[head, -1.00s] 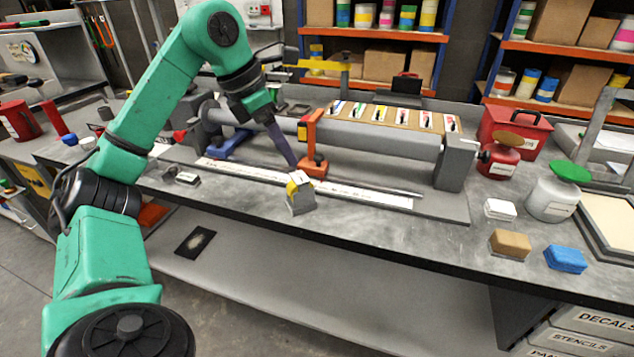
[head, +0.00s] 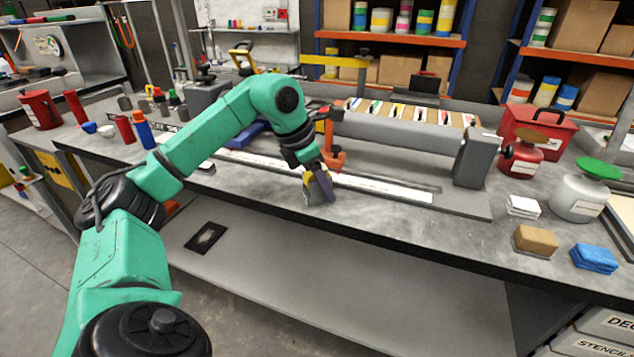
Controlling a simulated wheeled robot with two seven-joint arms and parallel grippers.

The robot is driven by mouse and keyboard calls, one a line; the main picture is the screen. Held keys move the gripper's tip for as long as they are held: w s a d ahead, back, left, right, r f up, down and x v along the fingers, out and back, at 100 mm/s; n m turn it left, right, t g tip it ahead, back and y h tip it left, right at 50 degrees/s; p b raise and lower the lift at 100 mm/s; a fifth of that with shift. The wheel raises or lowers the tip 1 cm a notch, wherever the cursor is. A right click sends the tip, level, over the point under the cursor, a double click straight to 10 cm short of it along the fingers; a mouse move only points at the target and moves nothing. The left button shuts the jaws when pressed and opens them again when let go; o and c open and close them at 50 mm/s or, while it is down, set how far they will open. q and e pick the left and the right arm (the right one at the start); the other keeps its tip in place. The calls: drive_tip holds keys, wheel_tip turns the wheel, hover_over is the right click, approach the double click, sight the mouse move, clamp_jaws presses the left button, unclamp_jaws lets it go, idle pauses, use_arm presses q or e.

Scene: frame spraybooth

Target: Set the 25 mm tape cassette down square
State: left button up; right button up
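A small grey block with a yellow band, which looks like the tape cassette (head: 308,196), stands on the bench near its front edge, in front of the long white strip. My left gripper (head: 320,188) reaches down to it, and a dark finger covers its right part. Whether the fingers are pressed on it or only around it cannot be made out. The cassette's base and its exact angle are partly hidden. My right gripper is out of the picture.
An orange clamp (head: 333,157) stands just behind the gripper, by the grey roller (head: 400,135). A white strip (head: 390,189) runs along the bench. The bench between cassette and sponges is clear.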

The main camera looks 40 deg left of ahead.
use_arm(q)
clamp_jaws()
drive_tip(key=shift+r, duration=0.1)
